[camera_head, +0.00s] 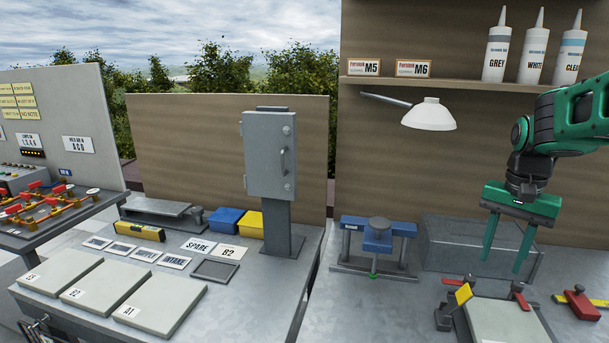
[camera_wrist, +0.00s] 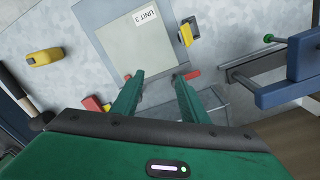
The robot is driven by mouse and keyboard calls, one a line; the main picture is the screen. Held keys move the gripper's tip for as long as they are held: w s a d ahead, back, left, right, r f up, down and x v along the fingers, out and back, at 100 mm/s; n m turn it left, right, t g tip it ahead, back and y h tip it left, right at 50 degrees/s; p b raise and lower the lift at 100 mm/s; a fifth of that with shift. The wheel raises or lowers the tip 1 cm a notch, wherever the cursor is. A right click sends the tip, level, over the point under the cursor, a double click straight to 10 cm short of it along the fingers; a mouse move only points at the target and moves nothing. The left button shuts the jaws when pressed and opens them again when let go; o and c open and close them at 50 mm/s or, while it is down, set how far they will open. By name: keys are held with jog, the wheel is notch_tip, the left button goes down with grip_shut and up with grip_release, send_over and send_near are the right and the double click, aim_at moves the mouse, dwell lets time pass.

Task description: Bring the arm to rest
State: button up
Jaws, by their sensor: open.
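My gripper (camera_head: 507,244) is at the right of the head view, green, pointing down with its two fingers apart. Nothing is between the fingers. It hangs above the right-hand bench, in front of a grey block. In the wrist view my gripper (camera_wrist: 157,88) shows its two green fingers spread, with bare bench surface between them. My green arm comes in from the right edge of the head view.
A clamped panel (camera_head: 500,322) marked UNIT 3 in the wrist view lies below my gripper. A blue press-like fixture (camera_head: 377,238) stands to its left. A lamp (camera_head: 429,115) and a shelf (camera_head: 460,83) with tubes are behind. A grey cabinet (camera_head: 262,155) stands on the left bench.

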jog(key=s+a+f+n, duration=0.1)
jog(key=s+f, duration=0.1)
jog(key=s, duration=0.9)
jog(key=s+a+f+n, duration=0.1)
jog(key=s+f+n, duration=0.1)
jog(key=s, duration=0.9)
jog(key=shift+a+f, duration=0.3)
jog(key=shift+f, duration=0.55)
jog(key=shift+w+f, duration=0.25)
jog(key=shift+w, duration=0.35)
jog(key=shift+c, duration=1.1)
jog(key=shift+s, duration=0.1)
